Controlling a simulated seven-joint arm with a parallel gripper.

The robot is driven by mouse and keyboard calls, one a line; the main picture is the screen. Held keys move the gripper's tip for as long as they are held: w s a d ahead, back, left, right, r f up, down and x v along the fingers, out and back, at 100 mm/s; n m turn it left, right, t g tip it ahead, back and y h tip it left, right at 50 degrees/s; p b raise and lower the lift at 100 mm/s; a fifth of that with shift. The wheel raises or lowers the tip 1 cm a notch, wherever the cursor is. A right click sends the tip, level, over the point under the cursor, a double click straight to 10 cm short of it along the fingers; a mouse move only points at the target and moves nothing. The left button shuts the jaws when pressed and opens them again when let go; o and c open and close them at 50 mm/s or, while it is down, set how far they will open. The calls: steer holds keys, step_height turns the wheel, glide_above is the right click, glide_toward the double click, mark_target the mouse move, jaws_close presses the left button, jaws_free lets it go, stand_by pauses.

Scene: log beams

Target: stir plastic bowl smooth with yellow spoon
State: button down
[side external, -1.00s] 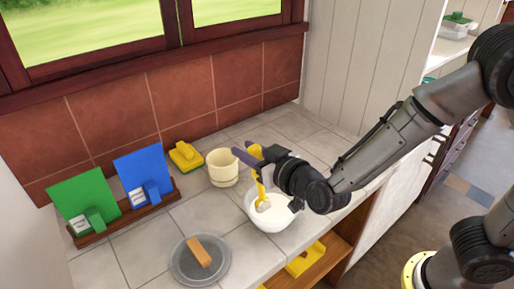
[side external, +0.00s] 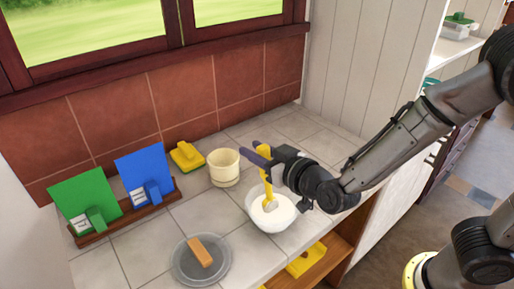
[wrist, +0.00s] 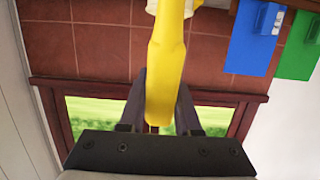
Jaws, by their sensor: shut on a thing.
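The white plastic bowl (side external: 271,218) stands on the tiled counter and holds white contents. My gripper (side external: 260,156) is above the bowl, shut on the yellow spoon (side external: 267,190). The spoon hangs down steeply, with its lower end inside the bowl at the white contents. How deep it dips is hard to tell. In the wrist view the spoon (wrist: 167,60) runs between the two fingers (wrist: 160,105). The bowl is not visible in the wrist view.
A cream cup (side external: 224,168) stands close behind the bowl. A yellow sponge-like item (side external: 187,156) lies by the wall. A rack (side external: 118,222) holds a green and a blue board at left. A grey plate (side external: 183,270) with an orange-brown block (side external: 201,252) lies front left.

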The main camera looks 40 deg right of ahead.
steer(key=shift+s, duration=0.25)
step_height(320, 180, up, 6)
steer(key=w, duration=0.1)
steer(key=shift+w+r, duration=0.15)
steer(key=shift+r, duration=0.05)
stand_by(0.7)
steer(key=shift+r, duration=0.1)
stand_by(0.7)
step_height(320, 180, up, 5)
steer(key=shift+f, duration=0.1)
stand_by(0.4)
stand_by(0.9)
